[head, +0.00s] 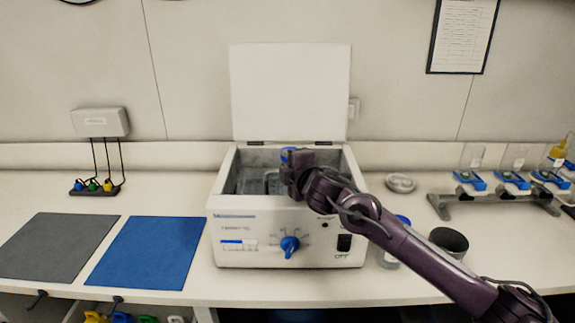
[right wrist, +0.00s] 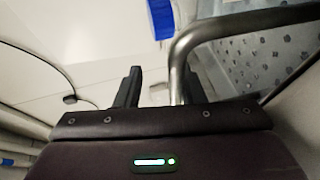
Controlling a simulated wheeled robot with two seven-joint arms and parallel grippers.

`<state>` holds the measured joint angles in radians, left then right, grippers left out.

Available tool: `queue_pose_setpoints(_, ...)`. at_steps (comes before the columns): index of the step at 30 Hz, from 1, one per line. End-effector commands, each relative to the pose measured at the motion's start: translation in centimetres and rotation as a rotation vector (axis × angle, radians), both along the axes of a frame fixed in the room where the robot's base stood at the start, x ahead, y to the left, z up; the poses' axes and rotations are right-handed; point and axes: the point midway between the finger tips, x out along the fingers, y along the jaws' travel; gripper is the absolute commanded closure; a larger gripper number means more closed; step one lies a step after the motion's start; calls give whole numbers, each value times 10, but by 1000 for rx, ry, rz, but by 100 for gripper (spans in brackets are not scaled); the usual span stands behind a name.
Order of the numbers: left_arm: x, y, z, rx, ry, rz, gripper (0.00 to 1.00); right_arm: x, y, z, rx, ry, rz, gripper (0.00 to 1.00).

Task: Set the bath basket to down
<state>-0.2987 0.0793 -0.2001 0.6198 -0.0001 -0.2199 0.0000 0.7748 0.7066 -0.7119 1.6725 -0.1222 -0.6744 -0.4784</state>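The white water bath (head: 285,235) stands on the bench with its lid (head: 290,92) raised. The metal bath basket (head: 262,184) is inside, partly hidden by my right arm. My right gripper (head: 291,165) is over the bath opening, beside a blue piece (head: 289,150) that seems to belong to the basket's handle. In the right wrist view, my right gripper (right wrist: 158,82) has its fingers apart, with a metal rod (right wrist: 240,22) passing close to the right finger. A blue piece (right wrist: 161,18) is beyond the fingertips. I cannot tell whether the rod is touched. My left gripper is not in view.
A blue mat (head: 148,252) and a grey mat (head: 58,248) lie left of the bath. A dark round pot (head: 450,241) and a blue-capped jar (head: 389,257) stand to the right, near my arm. A rack with blue clamps (head: 495,202) is farther right.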

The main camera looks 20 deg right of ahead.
Motion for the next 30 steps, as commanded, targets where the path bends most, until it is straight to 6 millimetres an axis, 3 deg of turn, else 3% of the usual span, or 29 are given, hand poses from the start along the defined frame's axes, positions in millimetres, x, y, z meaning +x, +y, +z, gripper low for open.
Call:
queue_pose_setpoints(5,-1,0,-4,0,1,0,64,-10,-2,5,4,-9,-1,68)
queue_pose_setpoints(18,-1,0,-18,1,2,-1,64,-70,-9,14,1,-3,0,68)
queue_pose_setpoints(30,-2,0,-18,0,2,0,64,-75,-10,14,1,1,0,68)
